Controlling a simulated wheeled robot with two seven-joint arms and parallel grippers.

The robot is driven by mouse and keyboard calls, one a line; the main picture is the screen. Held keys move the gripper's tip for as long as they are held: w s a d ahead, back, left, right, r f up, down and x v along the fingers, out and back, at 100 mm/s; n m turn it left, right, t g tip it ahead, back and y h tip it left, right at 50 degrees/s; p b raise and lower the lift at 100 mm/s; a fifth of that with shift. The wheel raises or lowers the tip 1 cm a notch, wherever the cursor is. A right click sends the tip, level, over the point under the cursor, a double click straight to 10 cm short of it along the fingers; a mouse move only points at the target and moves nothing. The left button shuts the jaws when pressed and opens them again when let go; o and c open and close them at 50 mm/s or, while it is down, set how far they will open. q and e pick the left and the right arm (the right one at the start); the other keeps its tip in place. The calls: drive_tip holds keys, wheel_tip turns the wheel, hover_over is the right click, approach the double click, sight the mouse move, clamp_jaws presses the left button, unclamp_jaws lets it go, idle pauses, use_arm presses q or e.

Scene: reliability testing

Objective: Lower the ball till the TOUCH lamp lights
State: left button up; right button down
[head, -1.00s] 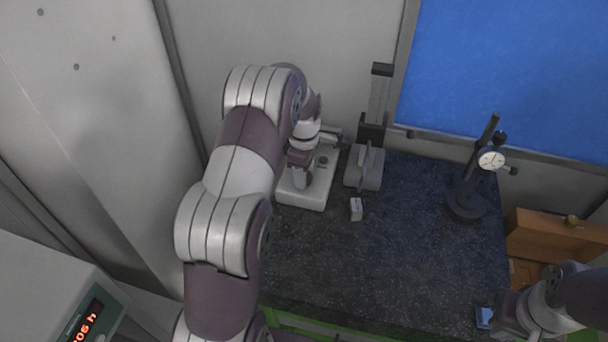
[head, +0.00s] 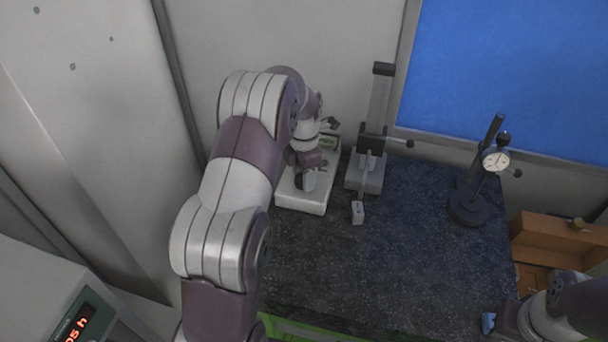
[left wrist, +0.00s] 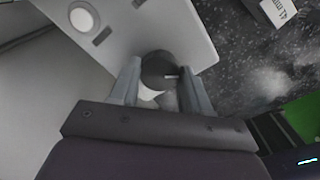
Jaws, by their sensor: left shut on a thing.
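My left gripper (head: 305,180) is over the white instrument (head: 313,205) at the back left of the dark table. In the left wrist view its fingers (left wrist: 158,78) are shut on either side of a dark round knob (left wrist: 158,68) with a white mark, on the instrument's top. A round grey pad (left wrist: 85,18) shows on the same instrument. A small greenish display (head: 328,142) is at its back. I cannot make out the ball or a lit TOUCH lamp. My right gripper (head: 492,322) is at the lower right by a blue piece; its jaws are unclear.
A grey stand with an upright post (head: 380,95) is right of the instrument, with a small white labelled block (head: 357,212) in front. A dial gauge on a black stand (head: 470,200) and an open wooden box (head: 545,240) are at right. The middle table is clear.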

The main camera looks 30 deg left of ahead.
use_arm(q)
drive_tip(key=shift+n, duration=0.5)
drive_tip(key=o, duration=1.1)
drive_tip(key=shift+r, duration=0.15)
drive_tip(key=shift+a+r+b, duration=0.1)
drive_tip(key=shift+r+b, duration=0.5)
drive_tip(key=shift+b, duration=0.05)
wheel_tip(320, 180, up, 4)
drive_tip(key=shift+f+p, duration=0.2)
drive_tip(key=shift+p, duration=0.95)
wheel_tip(320, 180, up, 8)
drive_tip(key=p, duration=0.6)
drive_tip(key=shift+f, duration=0.2)
